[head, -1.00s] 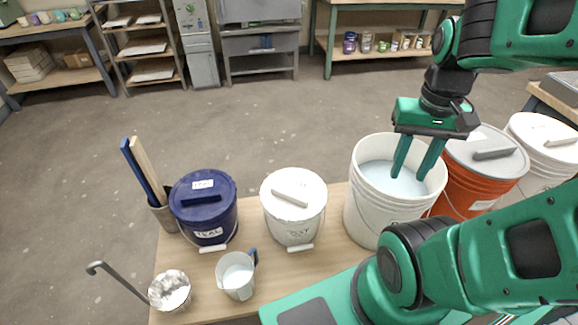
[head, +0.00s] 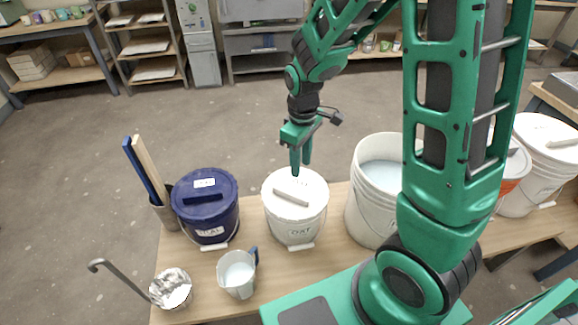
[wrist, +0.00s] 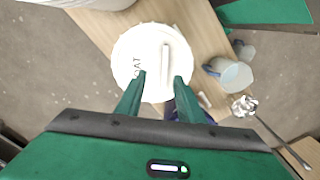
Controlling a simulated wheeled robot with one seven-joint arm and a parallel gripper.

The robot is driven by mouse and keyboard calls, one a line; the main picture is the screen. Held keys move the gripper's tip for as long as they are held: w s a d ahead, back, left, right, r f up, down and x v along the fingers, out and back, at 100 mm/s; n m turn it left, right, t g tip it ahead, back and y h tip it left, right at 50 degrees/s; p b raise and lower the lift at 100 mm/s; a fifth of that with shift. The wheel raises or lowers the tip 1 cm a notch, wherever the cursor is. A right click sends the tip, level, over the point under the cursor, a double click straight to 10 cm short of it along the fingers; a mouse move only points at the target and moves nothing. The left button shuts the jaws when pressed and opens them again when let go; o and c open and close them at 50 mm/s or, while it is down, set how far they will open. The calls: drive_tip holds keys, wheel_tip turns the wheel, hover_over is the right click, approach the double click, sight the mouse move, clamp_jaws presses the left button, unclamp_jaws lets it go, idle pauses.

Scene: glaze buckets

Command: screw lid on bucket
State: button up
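A small white bucket (head: 294,228), labelled OAT, stands on the bench. A white lid (head: 312,186) with a raised bar handle (head: 291,197) sits on it; whether it is screwed down I cannot tell. In the wrist view the lid (wrist: 130,50) and handle (wrist: 166,58) lie ahead of my fingers. My gripper (head: 301,172) is open and empty, above the lid's far edge in the head view. A larger white bucket (head: 370,215) to the right is open, with pale liquid (head: 381,174) inside. A dark blue lidded bucket (head: 206,215), labelled TEAL, stands to the left.
A holder with tall sticks (head: 150,170) stands at the left.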

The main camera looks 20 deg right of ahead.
sight(291, 194)
drive_tip(key=shift+n, duration=0.6)
drive_tip(key=shift+w+a+f, duration=0.2)
drive_tip(key=shift+a+f, duration=0.2)
drive_tip(key=shift+f, duration=1.8)
drive_tip(key=shift+w+a+f, duration=0.15)
drive_tip(key=shift+a+f, duration=0.25)
drive_tip(key=shift+f, duration=1.85)
drive_tip(key=shift+w+a+f, duration=0.2)
drive_tip(key=shift+a+f, duration=0.2)
drive_tip(key=shift+f, duration=1.8)
drive_tip(key=shift+s+f, duration=0.1)
drive_tip(key=shift+f, duration=0.1)
drive_tip(key=shift+s+f, duration=0.1)
drive_tip(key=shift+s, duration=0.05)
clamp_jaws()
